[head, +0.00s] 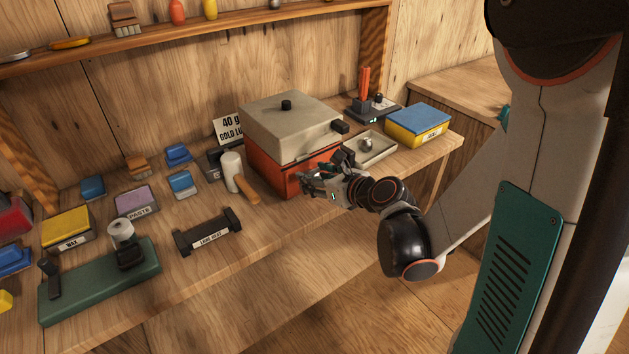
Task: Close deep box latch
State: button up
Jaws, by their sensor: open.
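The deep box (268,170) stands on the workbench, with an orange-red body and a beige lid (288,118) that has a black knob on top. The lid sits over the body, and a dark gap line shows between them at the front. A small black tab (341,127) sticks out at the lid's right side; I cannot tell if it is the latch. My gripper (308,182) is open, low in front of the box's right front side, and seems to hold nothing. It hides part of the box's lower right side, and I cannot tell if it touches.
A shallow tray (370,149) with a round metal piece lies right of the box. A yellow and blue box (418,125) stands further right. A white cylinder (232,170) and a wooden-handled tool (248,191) are close on the left. The bench front below my gripper is clear.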

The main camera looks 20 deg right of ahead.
jog(key=shift+w+a+f, duration=0.15)
jog(key=shift+w+f, duration=0.05)
jog(key=shift+w, duration=0.2)
jog(key=c, duration=1.1)
jog(key=shift+r, duration=0.1)
